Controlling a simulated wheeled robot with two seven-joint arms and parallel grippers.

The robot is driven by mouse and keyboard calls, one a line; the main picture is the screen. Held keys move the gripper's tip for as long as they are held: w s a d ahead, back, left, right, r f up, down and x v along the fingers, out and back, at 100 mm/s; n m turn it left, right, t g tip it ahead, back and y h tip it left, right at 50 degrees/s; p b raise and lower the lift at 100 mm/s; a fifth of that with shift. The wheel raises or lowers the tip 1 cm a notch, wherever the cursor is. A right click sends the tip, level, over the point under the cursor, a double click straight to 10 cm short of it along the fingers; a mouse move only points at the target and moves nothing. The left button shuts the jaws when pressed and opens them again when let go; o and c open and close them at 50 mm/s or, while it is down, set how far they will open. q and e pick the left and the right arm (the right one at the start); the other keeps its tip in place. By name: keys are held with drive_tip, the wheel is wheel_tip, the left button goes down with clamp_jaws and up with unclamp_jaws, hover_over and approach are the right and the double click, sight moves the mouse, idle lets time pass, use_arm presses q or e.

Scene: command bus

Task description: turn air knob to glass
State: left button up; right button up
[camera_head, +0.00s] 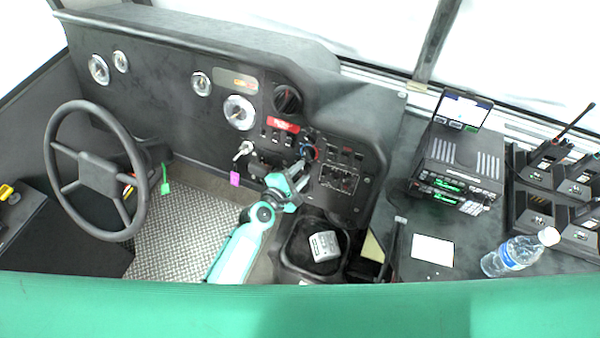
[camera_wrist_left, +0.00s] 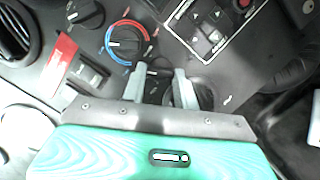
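The dashboard panel has a column of round knobs. One black knob with a blue and red ring (camera_wrist_left: 125,43) shows clearly in the wrist view, and it also shows small in the head view (camera_head: 308,151). A second dark knob (camera_wrist_left: 85,13) is at the upper left of the wrist view. A dark round part (camera_wrist_left: 202,92) lies behind my right-hand finger and is partly hidden. I cannot tell which of these is the air knob. My left gripper (camera_wrist_left: 158,73) is open, its two fingers apart just below the ringed knob; it also shows in the head view (camera_head: 302,165). My right gripper is out of view.
Rocker switches (camera_wrist_left: 210,30) sit right of the ringed knob. A key (camera_head: 243,149) with a purple tag and a steering wheel (camera_head: 97,170) are to the left. A radio (camera_head: 460,165) and water bottle (camera_head: 515,255) are on the right. A grey box (camera_head: 324,246) lies below.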

use_arm(q)
drive_tip(key=m+p, duration=0.1)
drive_tip(key=m, duration=0.1)
drive_tip(key=m+p, duration=0.1)
drive_tip(key=m, duration=0.1)
drive_tip(key=m+g+p, duration=0.1)
drive_tip(key=m+p, duration=0.1)
drive_tip(key=shift+r, duration=0.3)
drive_tip(key=shift+m+g+y+p, duration=0.4)
drive_tip(key=shift+m+p, duration=0.6)
drive_tip(key=shift+m, duration=0.5)
drive_tip(key=shift+f, duration=0.1)
drive_tip(key=o, duration=0.7)
drive_tip(key=b+v, duration=0.1)
drive_tip(key=v, duration=1.2)
drive_tip(key=shift+s+a+r, duration=0.25)
